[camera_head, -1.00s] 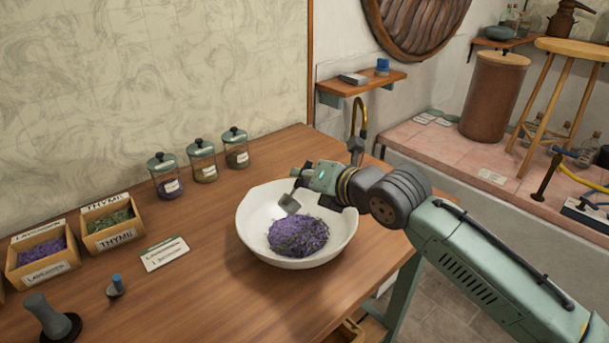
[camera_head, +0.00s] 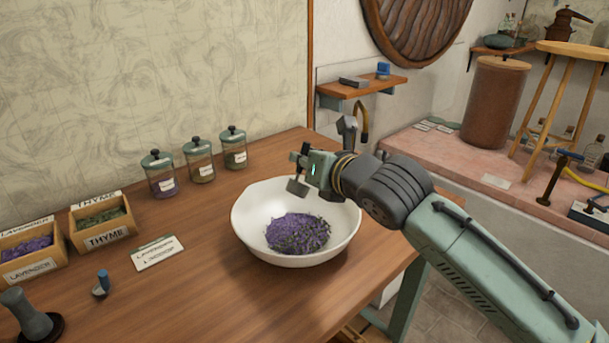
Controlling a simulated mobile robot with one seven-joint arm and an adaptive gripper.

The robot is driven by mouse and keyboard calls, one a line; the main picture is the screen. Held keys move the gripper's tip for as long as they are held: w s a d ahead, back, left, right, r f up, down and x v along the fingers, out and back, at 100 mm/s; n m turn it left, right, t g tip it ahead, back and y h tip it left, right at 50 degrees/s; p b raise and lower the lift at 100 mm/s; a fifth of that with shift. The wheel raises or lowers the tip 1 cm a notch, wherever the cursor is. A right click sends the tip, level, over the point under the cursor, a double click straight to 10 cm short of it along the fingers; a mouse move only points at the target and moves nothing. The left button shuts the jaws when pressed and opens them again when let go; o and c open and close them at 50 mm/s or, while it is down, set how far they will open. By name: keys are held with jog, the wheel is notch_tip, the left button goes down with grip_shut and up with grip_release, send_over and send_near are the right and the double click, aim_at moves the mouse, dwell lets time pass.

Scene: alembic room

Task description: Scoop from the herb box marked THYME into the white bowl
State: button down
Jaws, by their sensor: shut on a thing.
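The herb box marked THYME (camera_head: 104,238) stands at the left of the table, with green herb (camera_head: 102,216) in it. The white bowl (camera_head: 250,232) stands near the table's right edge. Purple herb with some dark green (camera_head: 298,233) lies in its bottom. My gripper (camera_head: 305,166) is above the bowl's far rim, shut on a small grey scoop (camera_head: 297,187). The scoop's head hangs over the inside of the bowl, above and apart from the heap. Whether the scoop holds any herb cannot be told. The scoop's handle is mostly hidden by my gripper.
A LAVENDER box (camera_head: 31,267) stands left of the THYME box. A label card (camera_head: 157,253) lies before them. A blue-handled tool (camera_head: 102,284) and a grey pestle-like object (camera_head: 30,316) are at the front left. Lidded jars (camera_head: 199,163) line the back. The table between card and bowl is clear.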

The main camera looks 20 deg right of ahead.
jog(key=n+t+b, duration=0.1)
jog(key=n+b, duration=0.1)
jog(key=b, duration=0.1)
jog(key=n+t+h+b, duration=0.1)
jog(key=n+b, duration=0.2)
jog(key=b, duration=0.1)
jog(key=shift+r+t, duration=0.2)
jog(key=shift+t, duration=0.2)
jog(key=shift+r+n+t+b, duration=0.3)
jog(key=shift+r+n, duration=0.2)
jog(key=shift+n, duration=0.3)
